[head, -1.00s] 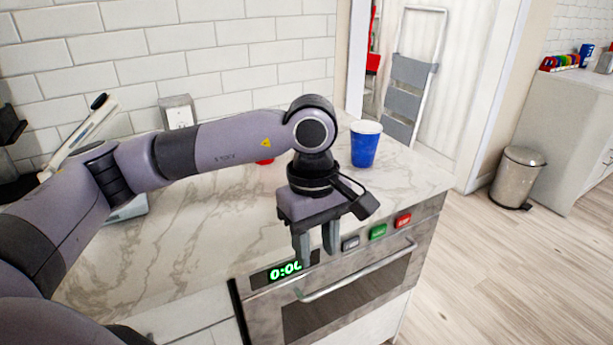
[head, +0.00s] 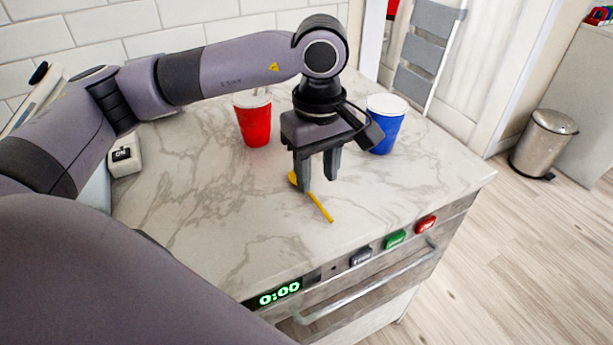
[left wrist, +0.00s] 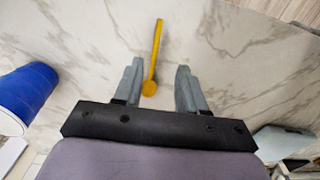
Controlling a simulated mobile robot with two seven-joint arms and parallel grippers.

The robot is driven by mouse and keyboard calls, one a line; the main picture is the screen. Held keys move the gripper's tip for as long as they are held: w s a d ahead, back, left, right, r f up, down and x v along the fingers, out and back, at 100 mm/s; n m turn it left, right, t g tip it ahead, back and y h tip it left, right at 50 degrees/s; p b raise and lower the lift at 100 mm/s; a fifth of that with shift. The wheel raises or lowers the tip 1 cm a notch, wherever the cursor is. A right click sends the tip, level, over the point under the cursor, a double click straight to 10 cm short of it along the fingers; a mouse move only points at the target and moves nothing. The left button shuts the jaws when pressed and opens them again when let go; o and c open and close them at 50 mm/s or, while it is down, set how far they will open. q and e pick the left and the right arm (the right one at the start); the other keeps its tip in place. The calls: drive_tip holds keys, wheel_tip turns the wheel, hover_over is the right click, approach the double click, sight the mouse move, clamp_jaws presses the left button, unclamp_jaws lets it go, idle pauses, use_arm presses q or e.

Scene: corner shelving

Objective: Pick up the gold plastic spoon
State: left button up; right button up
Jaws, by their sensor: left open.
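The gold plastic spoon (head: 319,207) lies on the marble counter (head: 220,215), its handle pointing toward the oven edge. Its bowl is partly hidden behind a finger of my left gripper (head: 319,182) in the head view. My left gripper is open and empty, pointing down over the spoon. In the left wrist view the spoon (left wrist: 154,58) shows whole, its bowl between the fingertips of my left gripper (left wrist: 158,72), nearer the left finger. I cannot tell how far above the counter the fingertips are. My right gripper is not in view.
A red cup (head: 254,122) stands left of my left gripper and a blue cup (head: 383,130) right of it, also in the left wrist view (left wrist: 25,95). The oven front with coloured buttons (head: 395,240) is below the counter edge.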

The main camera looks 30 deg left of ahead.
sight(321, 205)
use_arm(q)
drive_tip(key=f, duration=0.2)
drive_tip(key=f+p, duration=0.1)
drive_tip(key=f, duration=0.3)
drive_tip(key=shift+w+d+f+p, duration=0.15)
drive_tip(key=shift+d+f+p, duration=0.15)
drive_tip(key=shift+d+f, duration=0.1)
clamp_jaws()
